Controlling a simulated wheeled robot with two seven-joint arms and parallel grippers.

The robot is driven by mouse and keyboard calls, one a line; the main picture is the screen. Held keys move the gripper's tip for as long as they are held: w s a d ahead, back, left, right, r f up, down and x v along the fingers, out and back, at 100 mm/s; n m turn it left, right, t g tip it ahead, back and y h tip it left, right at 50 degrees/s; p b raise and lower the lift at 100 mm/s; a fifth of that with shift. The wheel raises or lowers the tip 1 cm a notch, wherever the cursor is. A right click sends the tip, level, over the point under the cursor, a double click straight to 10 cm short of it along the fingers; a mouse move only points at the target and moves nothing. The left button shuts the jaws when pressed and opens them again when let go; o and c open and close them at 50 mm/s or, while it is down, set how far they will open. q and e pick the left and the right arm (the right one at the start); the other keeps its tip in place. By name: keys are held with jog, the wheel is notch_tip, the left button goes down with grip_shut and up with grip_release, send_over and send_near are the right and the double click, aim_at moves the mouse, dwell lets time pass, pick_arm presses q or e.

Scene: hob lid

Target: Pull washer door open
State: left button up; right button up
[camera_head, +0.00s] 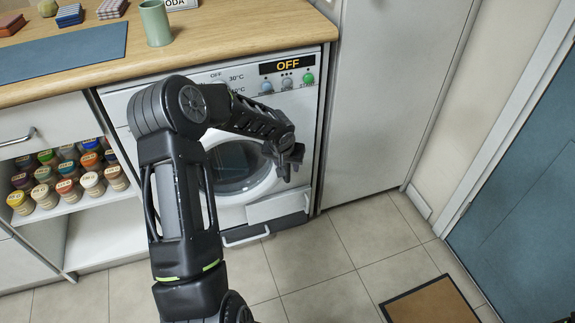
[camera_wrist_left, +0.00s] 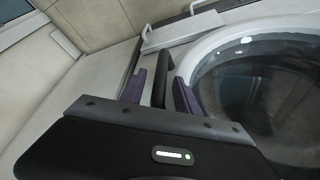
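The white washer (camera_head: 312,120) stands under the wooden counter, and its panel display reads OFF. Its round door (camera_head: 262,190) with a dark glass window looks shut; my left arm hides part of it. The door's white ring (camera_wrist_left: 208,48) and glass also show at the right of the left wrist view. My left gripper (camera_head: 290,160) is at the door's right side. In the left wrist view its two purple fingers (camera_wrist_left: 160,90) are apart, on either side of a dark bar-like handle (camera_wrist_left: 163,68), with gaps visible on both sides. My right gripper is not in view.
A tall pale cabinet (camera_head: 385,110) stands right of the washer. Shelves with several jars (camera_head: 70,188) are at the left. A green cup (camera_head: 155,23) stands on the counter (camera_head: 230,35). The tiled floor before the washer is clear, with a brown mat (camera_head: 430,302) at the right.

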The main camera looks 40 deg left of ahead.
pick_arm(q)
grip_shut()
dwell(0.3)
jog(key=shift+r, duration=0.1)
dwell(1.0)
